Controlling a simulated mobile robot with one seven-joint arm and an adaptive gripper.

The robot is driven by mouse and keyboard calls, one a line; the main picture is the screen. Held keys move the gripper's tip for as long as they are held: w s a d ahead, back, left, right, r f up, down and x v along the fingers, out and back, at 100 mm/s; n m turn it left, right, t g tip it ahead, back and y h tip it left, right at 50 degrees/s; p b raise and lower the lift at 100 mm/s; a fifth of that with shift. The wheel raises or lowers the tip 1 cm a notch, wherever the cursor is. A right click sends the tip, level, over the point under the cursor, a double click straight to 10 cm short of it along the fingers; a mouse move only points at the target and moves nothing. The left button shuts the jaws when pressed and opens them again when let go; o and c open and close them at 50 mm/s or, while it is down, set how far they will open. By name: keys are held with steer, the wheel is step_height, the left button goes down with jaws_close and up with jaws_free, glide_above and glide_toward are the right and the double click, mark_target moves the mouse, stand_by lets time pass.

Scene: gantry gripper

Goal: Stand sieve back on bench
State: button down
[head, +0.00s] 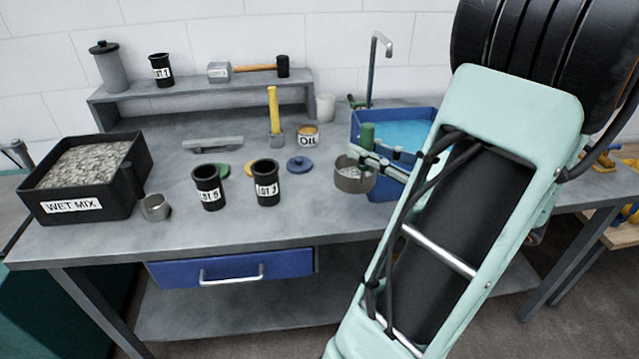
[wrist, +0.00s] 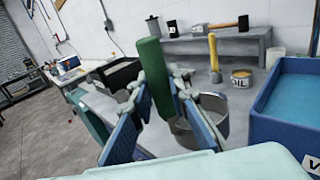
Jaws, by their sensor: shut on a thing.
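The sieve (head: 353,183) is a round grey metal pan with an upright green handle. My gripper (head: 374,157) is shut on the green handle, which also shows between the fingers in the wrist view (wrist: 150,70). The sieve's metal rim (wrist: 212,112) shows behind the right finger there. The fingers hide part of the pan, and I cannot tell whether its base touches the bench.
The blue tub (head: 385,190) of water stands right beside the sieve. Left of it are a blue lid (head: 300,164), an OIL tin (head: 308,137), two black LOT pots (head: 266,183), a small metal cup (head: 155,207) and a WET MIX tray (head: 125,175). The front middle of the bench is clear.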

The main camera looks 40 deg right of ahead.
glide_above(337, 167)
steer(key=s, duration=0.2)
steer(key=f, duration=0.3)
steer(key=shift+w+a+f, duration=0.1)
steer(key=shift+w+a, duration=0.15)
steer(key=shift+a, duration=0.15)
steer(key=w+f, duration=0.1)
steer(key=f, duration=0.1)
steer(key=w+f+b, duration=0.1)
steer(key=w+f, duration=0.1)
steer(key=shift+w+f, duration=0.25)
steer(key=shift+w, duration=0.05)
steer(key=shift+w+f, duration=0.35)
steer(key=shift+f, duration=0.1)
steer(key=shift+w+f+b, duration=0.15)
steer(key=shift+f+b, duration=0.3)
steer(key=shift+f, duration=1.25)
steer(key=c, duration=1.8)
jaws_free()
steer(key=shift+f, duration=0.1)
steer(key=shift+c, duration=0.2)
